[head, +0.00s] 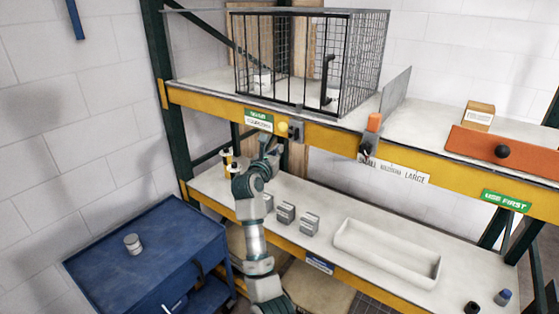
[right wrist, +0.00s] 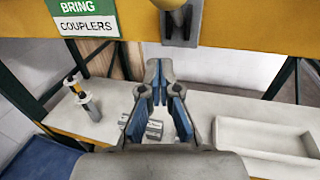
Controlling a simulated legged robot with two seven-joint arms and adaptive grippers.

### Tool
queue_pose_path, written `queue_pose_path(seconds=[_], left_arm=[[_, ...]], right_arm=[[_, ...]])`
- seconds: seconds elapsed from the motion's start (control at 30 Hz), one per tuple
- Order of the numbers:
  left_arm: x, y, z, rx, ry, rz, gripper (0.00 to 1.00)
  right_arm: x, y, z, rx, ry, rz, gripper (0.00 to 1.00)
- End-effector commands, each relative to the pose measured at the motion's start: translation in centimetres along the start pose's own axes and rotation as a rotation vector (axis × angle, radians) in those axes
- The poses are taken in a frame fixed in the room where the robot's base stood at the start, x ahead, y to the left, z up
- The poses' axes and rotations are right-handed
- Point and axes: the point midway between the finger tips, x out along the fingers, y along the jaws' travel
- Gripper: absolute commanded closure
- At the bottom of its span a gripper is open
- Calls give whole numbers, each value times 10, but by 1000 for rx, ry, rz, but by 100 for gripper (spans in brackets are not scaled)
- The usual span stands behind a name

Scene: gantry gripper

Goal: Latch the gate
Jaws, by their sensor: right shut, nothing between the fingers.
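A wire cage (head: 365,62) stands on the upper shelf, with a black-barred front (head: 256,48) that looks like the gate. A dark upright handle (head: 327,72) shows at the right part of the front. I cannot tell whether the gate is fully closed or where its latch sits. A yellow knob (head: 283,126) by a grey bracket (head: 297,130) is on the shelf's front beam; the knob also shows in the right wrist view (right wrist: 179,14). My right gripper (head: 271,145) is shut and empty, just below the knob and apart from it; its blue-padded fingers (right wrist: 158,72) show up close. My left gripper is not in view.
The lower shelf holds grey blocks (head: 286,212) and a white tray (head: 388,252). A blue cabinet (head: 165,250) with a small white can (head: 132,243) stands at left.

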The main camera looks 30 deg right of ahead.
Motion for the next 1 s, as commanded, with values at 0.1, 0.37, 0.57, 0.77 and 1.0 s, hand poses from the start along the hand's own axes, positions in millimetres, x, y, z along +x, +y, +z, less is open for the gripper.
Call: queue_pose_path(seconds=[0.1,0.37,0.57,0.77,1.0], left_arm=[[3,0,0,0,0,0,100],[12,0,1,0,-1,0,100],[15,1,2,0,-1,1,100],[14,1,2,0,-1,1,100],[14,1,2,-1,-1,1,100]], right_arm=[[-7,1,-2,2,0,1,100],[-46,12,-3,2,2,2,100],[-67,16,-2,0,1,-1,100],[-68,16,-1,0,1,-2,100],[-68,16,-1,0,1,-1,100]])
